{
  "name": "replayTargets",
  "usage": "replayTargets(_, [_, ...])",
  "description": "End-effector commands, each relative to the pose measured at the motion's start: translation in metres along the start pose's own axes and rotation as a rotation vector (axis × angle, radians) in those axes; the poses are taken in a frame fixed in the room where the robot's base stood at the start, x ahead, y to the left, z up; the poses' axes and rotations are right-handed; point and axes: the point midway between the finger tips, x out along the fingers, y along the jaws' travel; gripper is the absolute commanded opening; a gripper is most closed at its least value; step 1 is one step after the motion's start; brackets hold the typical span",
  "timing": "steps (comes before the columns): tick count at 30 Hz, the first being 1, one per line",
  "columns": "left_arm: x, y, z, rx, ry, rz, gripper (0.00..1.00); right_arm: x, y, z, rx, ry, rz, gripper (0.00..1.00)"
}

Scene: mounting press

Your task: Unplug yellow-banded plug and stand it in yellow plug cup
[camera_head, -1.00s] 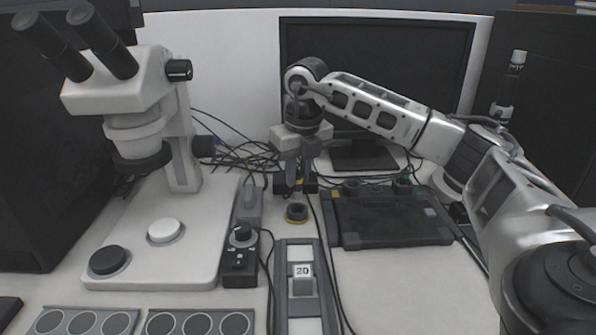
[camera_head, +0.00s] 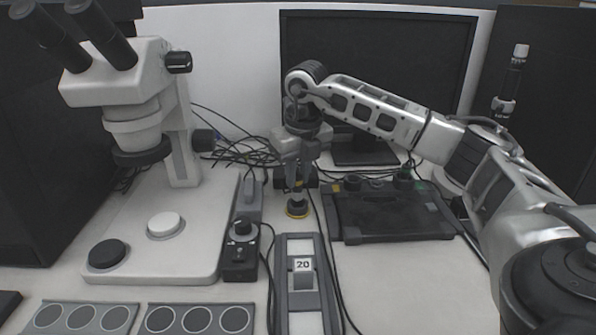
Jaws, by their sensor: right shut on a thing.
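The yellow plug cup (camera_head: 297,214) is a small dark cup with a yellow band, standing on the bench in front of a dark block (camera_head: 311,183) with a yellow mark. My right gripper (camera_head: 298,188) points down directly above the cup, shut on the plug (camera_head: 298,201). The plug is small, grey and mostly hidden by the fingers; its yellow band cannot be made out. Its lower end is at the cup's mouth; I cannot tell how deep it reaches. My left gripper is not in view.
A microscope (camera_head: 135,108) stands at left with a control box (camera_head: 240,250) beside it. A rail with a block marked 20 (camera_head: 303,266) lies in front of the cup. Cables run behind and beside the cup.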

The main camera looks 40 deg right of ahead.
Motion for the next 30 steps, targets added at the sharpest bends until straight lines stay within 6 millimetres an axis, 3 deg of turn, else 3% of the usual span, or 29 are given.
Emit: replayTargets(30, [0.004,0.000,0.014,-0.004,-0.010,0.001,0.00,0.019,0.000,-0.003,0.000,-0.001,0.000,0.02])
